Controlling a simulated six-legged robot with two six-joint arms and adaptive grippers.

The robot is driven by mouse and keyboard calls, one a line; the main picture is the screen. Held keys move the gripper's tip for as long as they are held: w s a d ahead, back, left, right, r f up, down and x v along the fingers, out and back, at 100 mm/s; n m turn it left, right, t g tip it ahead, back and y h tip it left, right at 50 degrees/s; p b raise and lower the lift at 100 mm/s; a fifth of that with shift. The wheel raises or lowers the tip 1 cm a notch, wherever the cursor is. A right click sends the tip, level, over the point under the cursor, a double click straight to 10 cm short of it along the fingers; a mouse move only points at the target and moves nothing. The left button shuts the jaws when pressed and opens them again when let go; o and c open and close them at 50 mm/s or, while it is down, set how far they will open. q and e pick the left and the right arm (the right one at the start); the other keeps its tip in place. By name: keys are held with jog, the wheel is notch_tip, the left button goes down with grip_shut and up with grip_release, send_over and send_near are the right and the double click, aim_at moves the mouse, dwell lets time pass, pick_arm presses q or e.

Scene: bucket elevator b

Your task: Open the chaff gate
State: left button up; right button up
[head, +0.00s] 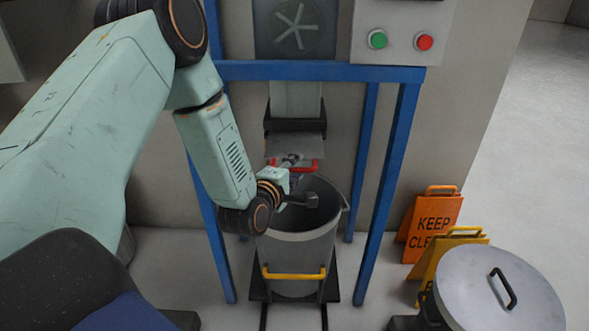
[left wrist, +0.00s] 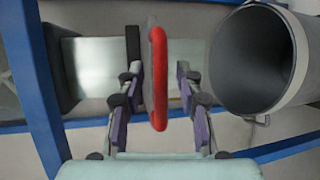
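The chaff gate is a grey plate (head: 295,146) under the chute, with a red bar handle (head: 308,166) at its front edge. My left gripper (head: 300,178) is at this handle, just above the bucket's mouth. In the left wrist view the red handle (left wrist: 158,75) stands between the two fingers of the left gripper (left wrist: 160,97). The fingers are apart, with a visible gap on each side of the handle. My left gripper hides part of the handle in the head view. My right gripper is not in view.
A grey bucket (head: 297,255) with a yellow handle stands below, and its open mouth (left wrist: 250,60) shows beside the gripper. Blue frame legs (head: 385,185) flank the space. Warning signs (head: 433,225) and a lidded drum (head: 495,290) stand at right. A button box (head: 400,40) is above.

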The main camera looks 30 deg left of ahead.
pick_arm(q)
jog(key=shift+s, duration=0.1)
jog(key=v, duration=1.2)
jog(key=s+d+f+m+g+h, duration=0.2)
jog(key=s+d+f+m+g, duration=0.15)
jog(key=f+m, duration=0.3)
jog(key=s+d+f+m+g+h, duration=0.1)
jog(key=s+d+f+m+g, duration=0.25)
jog(key=f+m, duration=0.3)
jog(key=s+d+f+m+g, duration=0.1)
jog(key=s+f+m+g, duration=0.2)
jog(key=s, duration=0.6)
jog(key=s+d+f+m+g, duration=0.2)
jog(key=s+f+m+g, duration=0.2)
jog(key=s+f, duration=0.4)
jog(key=s+g, duration=0.1)
jog(key=s, duration=0.1)
jog(key=shift+s+g+y, duration=0.3)
jog(key=shift+s, duration=0.05)
